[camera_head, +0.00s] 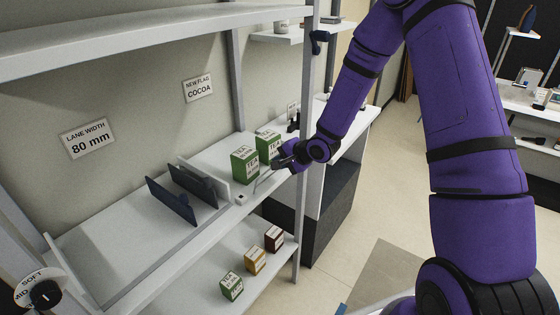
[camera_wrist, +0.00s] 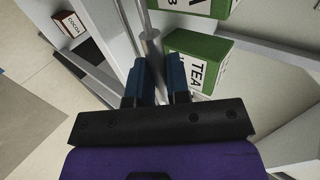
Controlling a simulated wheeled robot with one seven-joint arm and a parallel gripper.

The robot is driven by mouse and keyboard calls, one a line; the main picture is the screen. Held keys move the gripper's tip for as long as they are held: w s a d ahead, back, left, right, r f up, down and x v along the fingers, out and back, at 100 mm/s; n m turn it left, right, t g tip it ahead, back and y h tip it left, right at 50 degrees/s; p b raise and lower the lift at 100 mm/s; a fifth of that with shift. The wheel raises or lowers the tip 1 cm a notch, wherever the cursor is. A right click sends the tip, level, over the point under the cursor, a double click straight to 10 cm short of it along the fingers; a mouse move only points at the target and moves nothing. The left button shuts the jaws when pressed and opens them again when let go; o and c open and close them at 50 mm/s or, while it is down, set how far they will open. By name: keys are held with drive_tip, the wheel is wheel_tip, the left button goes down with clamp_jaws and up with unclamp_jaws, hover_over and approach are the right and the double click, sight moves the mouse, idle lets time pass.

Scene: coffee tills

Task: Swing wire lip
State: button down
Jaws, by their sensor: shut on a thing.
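The wire lip (camera_head: 257,185) is a thin pale metal rod at the front edge of the upper shelf, by the green tea boxes. My gripper (camera_head: 279,163) is at its far end, beside the front of the tea boxes. In the wrist view the two blue fingers of my gripper (camera_wrist: 157,75) are closed on either side of a grey rod with a collar, which looks like the wire lip (camera_wrist: 151,45). The part between the fingers is mostly hidden.
Green tea boxes (camera_head: 245,165) stand just left of my gripper; one also shows close in the wrist view (camera_wrist: 198,62). Dark dividers (camera_head: 171,200) stand on the shelf to the left. A shelf post (camera_head: 304,120) rises beside my gripper. Small boxes (camera_head: 255,261) stand on the lower shelf.

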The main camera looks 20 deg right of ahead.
drive_tip(key=shift+s+d+f, duration=0.4)
drive_tip(key=shift+s, duration=0.3)
drive_tip(key=shift+s+d+f, duration=0.4)
drive_tip(key=shift+s+f, duration=0.05)
drive_tip(key=shift+s, duration=0.05)
drive_tip(key=shift+s+d+f, duration=0.3)
drive_tip(key=shift+s+f, duration=0.1)
drive_tip(key=shift+f, duration=0.25)
